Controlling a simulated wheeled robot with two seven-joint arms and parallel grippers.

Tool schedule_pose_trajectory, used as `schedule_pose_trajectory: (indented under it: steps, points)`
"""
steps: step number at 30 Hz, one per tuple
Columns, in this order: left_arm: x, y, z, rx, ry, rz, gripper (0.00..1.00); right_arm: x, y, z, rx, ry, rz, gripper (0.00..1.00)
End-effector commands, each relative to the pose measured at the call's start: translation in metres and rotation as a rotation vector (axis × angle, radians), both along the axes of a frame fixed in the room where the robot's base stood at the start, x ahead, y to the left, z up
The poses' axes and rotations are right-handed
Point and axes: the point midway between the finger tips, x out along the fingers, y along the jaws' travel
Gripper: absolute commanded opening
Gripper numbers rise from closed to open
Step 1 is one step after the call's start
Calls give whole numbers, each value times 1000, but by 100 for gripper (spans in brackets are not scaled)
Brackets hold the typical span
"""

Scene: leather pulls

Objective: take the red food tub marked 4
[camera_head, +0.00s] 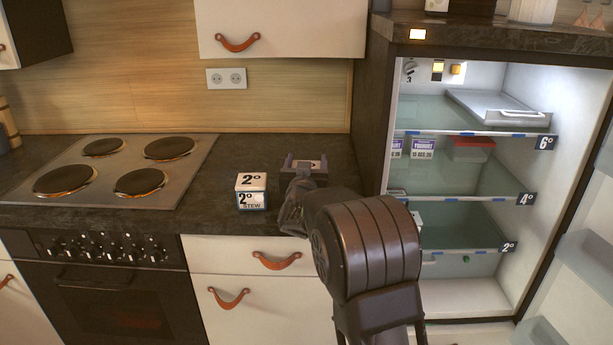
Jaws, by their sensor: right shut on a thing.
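A tub with a red lid (472,143) and a pale, see-through body stands in the open fridge, on the shelf with the 4° label; I cannot read a mark on it. My right gripper (304,165) is over the counter, left of the fridge and away from this tub. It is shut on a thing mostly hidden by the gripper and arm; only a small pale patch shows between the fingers. A white box marked 2° STEW (251,191) stands on the counter just left of the gripper. My left gripper is not in view.
The open fridge (510,185) has glass shelves labelled 6°, 4° and 2°. Yoghurt packs (421,148) stand left of the red-lidded tub. A metal tray (497,108) is on the top shelf. A hob (112,170) is at left. My right arm hides part of the lower fridge.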

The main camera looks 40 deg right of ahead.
Motion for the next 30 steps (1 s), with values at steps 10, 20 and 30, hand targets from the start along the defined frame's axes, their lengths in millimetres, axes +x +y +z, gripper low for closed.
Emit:
schedule_pose_trajectory:
  steps: [10, 20, 30]
  points:
    - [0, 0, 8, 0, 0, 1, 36, 0, 0, 41, 0, 0, 1, 20]
    - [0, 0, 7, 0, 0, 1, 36, 0, 0, 41, -1, 1, 1, 20]
    - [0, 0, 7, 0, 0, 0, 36, 1, 2, 39, -1, 1, 3, 20]
